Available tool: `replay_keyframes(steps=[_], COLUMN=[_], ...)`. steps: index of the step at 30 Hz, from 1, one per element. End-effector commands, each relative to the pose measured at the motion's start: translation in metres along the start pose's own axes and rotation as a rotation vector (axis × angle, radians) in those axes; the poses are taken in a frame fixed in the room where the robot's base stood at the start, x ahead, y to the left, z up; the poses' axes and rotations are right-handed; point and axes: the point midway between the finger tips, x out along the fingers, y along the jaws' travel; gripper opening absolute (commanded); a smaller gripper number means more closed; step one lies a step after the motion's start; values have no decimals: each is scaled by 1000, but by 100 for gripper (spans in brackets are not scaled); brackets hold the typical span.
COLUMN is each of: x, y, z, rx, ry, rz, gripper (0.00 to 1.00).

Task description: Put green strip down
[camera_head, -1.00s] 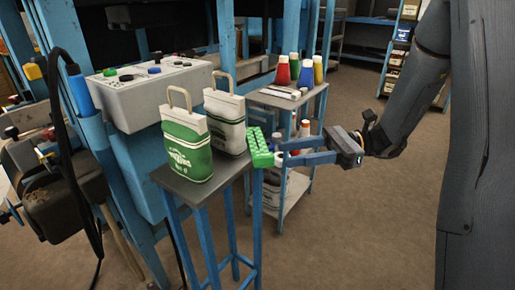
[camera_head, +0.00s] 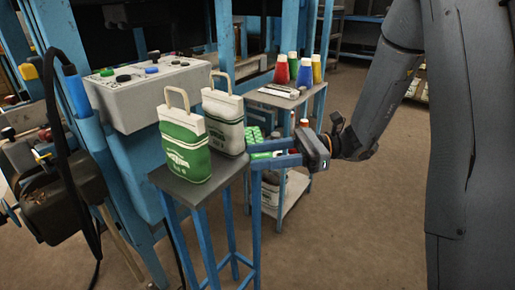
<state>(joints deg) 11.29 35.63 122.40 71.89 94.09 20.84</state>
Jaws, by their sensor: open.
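The green strip (camera_head: 254,134) is a studded, light green piece just right of the small table's bags. It is partly hidden by my gripper's fingers and the white bag. My gripper (camera_head: 252,155) reaches in from the right with its blue fingers apart, and some green shows between and above them. I cannot tell whether the strip touches the fingers or what it rests on.
A green-and-white bag (camera_head: 184,145) and a white bag (camera_head: 223,122) stand on the small grey-topped table (camera_head: 196,190). Behind is a shelf cart (camera_head: 300,97) with coloured cones of thread. A control box (camera_head: 150,95) is at left. Floor is open at lower right.

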Motion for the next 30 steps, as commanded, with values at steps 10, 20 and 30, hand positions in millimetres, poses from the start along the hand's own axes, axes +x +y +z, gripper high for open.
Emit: replay_keyframes(steps=[10,20,30], x=[0,0,-3], y=[0,0,0], z=[0,4,46], rx=[0,-1,-5], ry=[0,0,2], rz=[0,0,0], gripper=[0,0,0])
